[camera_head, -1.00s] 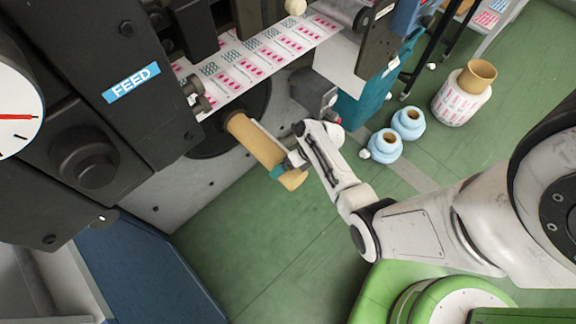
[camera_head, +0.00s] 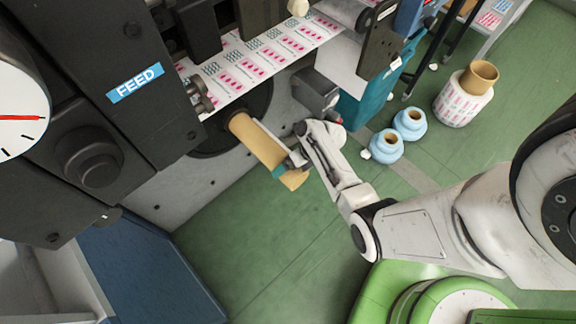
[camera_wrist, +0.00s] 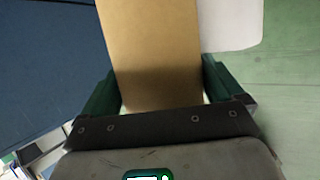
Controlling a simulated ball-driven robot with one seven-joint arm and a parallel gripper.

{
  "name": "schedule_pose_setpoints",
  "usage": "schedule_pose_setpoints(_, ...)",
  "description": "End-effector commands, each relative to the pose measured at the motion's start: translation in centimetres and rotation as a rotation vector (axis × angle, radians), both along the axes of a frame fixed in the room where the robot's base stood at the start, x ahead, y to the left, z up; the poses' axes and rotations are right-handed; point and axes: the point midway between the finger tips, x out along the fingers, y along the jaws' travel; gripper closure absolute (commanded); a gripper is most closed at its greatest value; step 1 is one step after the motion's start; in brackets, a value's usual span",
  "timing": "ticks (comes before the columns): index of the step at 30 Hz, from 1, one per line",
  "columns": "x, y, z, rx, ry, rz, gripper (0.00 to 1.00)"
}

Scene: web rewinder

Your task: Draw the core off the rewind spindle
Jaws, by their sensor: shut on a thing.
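The tan cardboard core (camera_head: 257,142) sits at the rewind spindle, in front of the dark round flange (camera_head: 243,118) of the machine. Its near end points down and right over the green floor. My gripper (camera_head: 283,170) is shut on the core close to that near end. In the wrist view the core (camera_wrist: 155,50) runs up between the two green fingers of my gripper (camera_wrist: 160,95). The spindle itself is hidden, so I cannot tell how far the core sits on it.
A printed label web (camera_head: 260,65) runs above the core. A grey block (camera_head: 315,90) juts from the machine at right of the flange. Blue rolls (camera_head: 386,147) and a printed roll with a tan core (camera_head: 463,105) stand on the floor. The floor (camera_head: 255,240) below the core is clear.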

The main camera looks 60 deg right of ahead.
Motion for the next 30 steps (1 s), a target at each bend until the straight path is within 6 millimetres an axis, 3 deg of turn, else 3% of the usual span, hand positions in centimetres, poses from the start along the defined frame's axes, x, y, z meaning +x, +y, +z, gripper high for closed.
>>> schedule_pose_setpoints(16,0.0,0.0,0.5,0.0,-0.002,-0.001,0.54)
schedule_pose_setpoints(30,-3.9,1.1,0.6,0.001,0.0,-0.001,0.54)
